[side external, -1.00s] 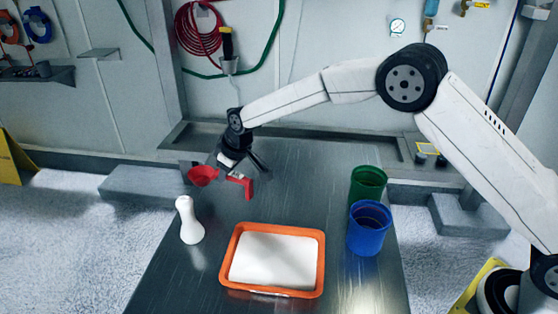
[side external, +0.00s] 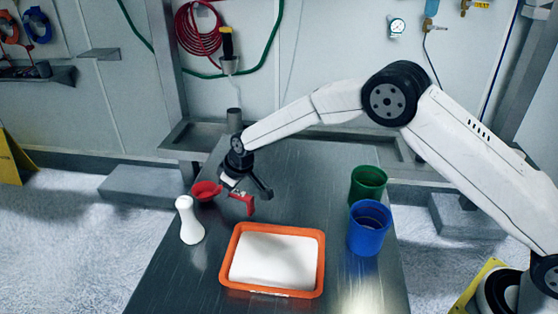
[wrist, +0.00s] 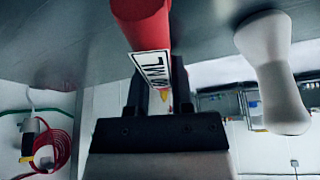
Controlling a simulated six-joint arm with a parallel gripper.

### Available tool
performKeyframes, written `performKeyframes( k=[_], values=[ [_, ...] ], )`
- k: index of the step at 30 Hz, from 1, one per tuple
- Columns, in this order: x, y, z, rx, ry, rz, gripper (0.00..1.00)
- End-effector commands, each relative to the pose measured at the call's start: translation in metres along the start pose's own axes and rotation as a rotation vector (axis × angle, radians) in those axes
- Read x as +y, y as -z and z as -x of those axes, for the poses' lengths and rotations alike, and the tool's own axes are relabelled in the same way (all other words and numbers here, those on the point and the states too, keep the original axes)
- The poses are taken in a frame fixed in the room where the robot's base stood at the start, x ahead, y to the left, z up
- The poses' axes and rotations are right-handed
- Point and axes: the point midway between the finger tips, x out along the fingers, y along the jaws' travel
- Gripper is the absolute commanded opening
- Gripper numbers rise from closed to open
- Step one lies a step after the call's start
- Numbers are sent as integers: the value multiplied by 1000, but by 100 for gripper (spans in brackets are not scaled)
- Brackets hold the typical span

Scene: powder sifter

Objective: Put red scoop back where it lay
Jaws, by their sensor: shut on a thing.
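My gripper (side external: 240,191) is shut on the red scoop (side external: 206,190) low over the far left part of the metal table. The scoop's round bowl points left in the side view, and its angular handle end (side external: 243,204) shows to the right of the jaws. In the wrist view, the red scoop (wrist: 143,20) with a white "ML" label sits between the two dark fingers (wrist: 157,88). The part inside the jaws is hidden. I cannot tell whether the scoop touches the table.
A white waisted bottle-like piece (side external: 189,222) stands close in front of the scoop, at the table's left edge. An orange tray (side external: 231,284) of white powder is nearer the camera. Green (side external: 367,184) and blue (side external: 368,240) cups stand right. The table's middle (side external: 300,195) is clear.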

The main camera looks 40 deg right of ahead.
Motion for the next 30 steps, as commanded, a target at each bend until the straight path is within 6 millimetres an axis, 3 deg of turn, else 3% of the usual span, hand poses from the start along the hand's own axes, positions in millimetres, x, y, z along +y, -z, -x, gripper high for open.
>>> performKeyframes(
  k=[30],
  values=[
    [0, -3, -8, 0, 0, 0, 0]
  ],
)
